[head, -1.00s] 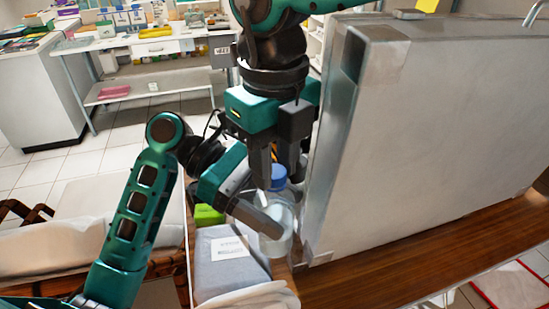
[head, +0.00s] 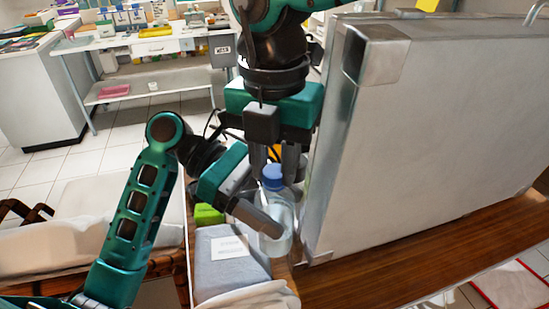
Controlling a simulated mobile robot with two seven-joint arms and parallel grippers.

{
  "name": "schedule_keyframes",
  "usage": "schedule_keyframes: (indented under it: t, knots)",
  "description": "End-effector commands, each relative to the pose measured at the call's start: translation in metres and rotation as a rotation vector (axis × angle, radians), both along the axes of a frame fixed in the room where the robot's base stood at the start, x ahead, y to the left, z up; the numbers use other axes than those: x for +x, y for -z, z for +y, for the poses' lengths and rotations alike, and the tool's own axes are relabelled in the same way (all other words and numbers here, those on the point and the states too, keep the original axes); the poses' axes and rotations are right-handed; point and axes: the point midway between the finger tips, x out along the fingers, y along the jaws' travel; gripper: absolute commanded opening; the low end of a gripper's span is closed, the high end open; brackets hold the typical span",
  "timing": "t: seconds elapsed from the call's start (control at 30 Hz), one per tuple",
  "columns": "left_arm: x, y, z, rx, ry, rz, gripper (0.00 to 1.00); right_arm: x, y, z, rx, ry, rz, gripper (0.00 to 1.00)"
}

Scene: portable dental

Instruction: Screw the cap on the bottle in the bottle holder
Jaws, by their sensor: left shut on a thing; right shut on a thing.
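A clear bottle (head: 284,240) stands beside the large metal case, with a blue cap (head: 272,177) at its top. My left gripper (head: 268,225) reaches in from the left and is shut on the bottle's side. My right gripper (head: 272,168) points down from above and is shut on the blue cap, with its fingers on either side of it. I cannot tell how far the cap is seated on the neck. The bottle holder cannot be made out; the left gripper hides part of the bottle.
A large metal case (head: 430,130) stands close to the right on the wooden table (head: 420,260). A grey-blue labelled pack (head: 222,270) and a green box (head: 208,215) lie left of the bottle.

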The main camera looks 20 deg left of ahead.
Motion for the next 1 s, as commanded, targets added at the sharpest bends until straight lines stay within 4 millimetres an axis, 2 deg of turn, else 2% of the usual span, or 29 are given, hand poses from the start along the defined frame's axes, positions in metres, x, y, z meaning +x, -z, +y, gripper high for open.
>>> schedule_keyframes:
  t: [0.13, 0.43, 0.47, 0.5, 0.7, 1.0]
  knots:
    - [-0.0002, -0.0004, 0.0002, 0.0, 0.0, -0.001, 0.0, 0.0011, -0.0001, -0.0008, -0.001, 0.105, -0.003, 0.0]
    - [-0.0002, -0.0003, 0.0002, 0.0, 0.0, -0.001, 0.0, 0.001, 0.0, -0.0009, -0.001, 0.117, -0.002, 0.0]
    - [-0.0002, -0.0003, 0.0002, 0.0, 0.0, -0.001, 0.0, 0.001, 0.0, -0.0009, -0.001, 0.117, -0.002, 0.33]
    - [-0.0002, -0.0003, 0.0002, 0.0, 0.0, -0.001, 0.0, 0.001, 0.0, -0.0009, -0.001, 0.117, -0.002, 0.37]
    - [-0.0001, -0.0004, 0.0002, 0.0, 0.0, -0.001, 0.0, 0.0006, 0.0, -0.0006, 0.0, 0.115, -0.001, 0.56]
    - [0.0, -0.0005, 0.0001, -0.001, 0.0, -0.001, 0.0, 0.0004, -0.005, -0.0001, 0.001, 0.114, -0.001, 0.57]
